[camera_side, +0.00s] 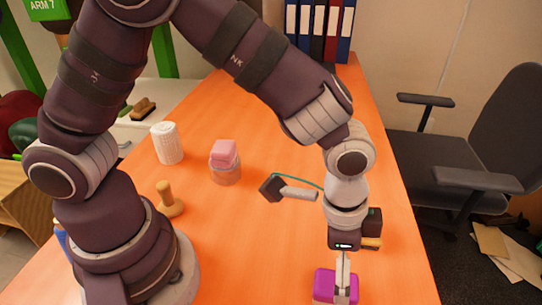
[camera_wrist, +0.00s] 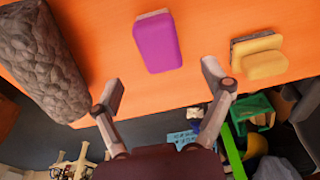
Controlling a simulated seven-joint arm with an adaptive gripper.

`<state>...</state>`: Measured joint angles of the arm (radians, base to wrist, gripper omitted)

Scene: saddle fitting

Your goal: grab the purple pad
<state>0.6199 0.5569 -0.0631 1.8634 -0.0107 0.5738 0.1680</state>
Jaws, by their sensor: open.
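The purple pad (camera_wrist: 157,42) lies on the orange table in the wrist view, with a pale edge along its far end. In the side view the purple pad (camera_side: 323,287) is at the bottom, partly hidden behind my gripper's fingers. My gripper (camera_wrist: 163,87) is open and empty, with its two fingers spread wide. In the wrist view the pad appears ahead of the fingertips, roughly centred in the gap sideways. In the side view my gripper (camera_side: 343,275) points down, overlapping the pad; I cannot tell whether it touches.
A yellow pad-like block (camera_wrist: 262,65) lies right of the purple pad, and a rough grey cylinder (camera_wrist: 40,62) left. A white textured cylinder (camera_side: 167,145), a pink-topped object (camera_side: 224,155) and a wooden knob (camera_side: 168,202) stand farther left.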

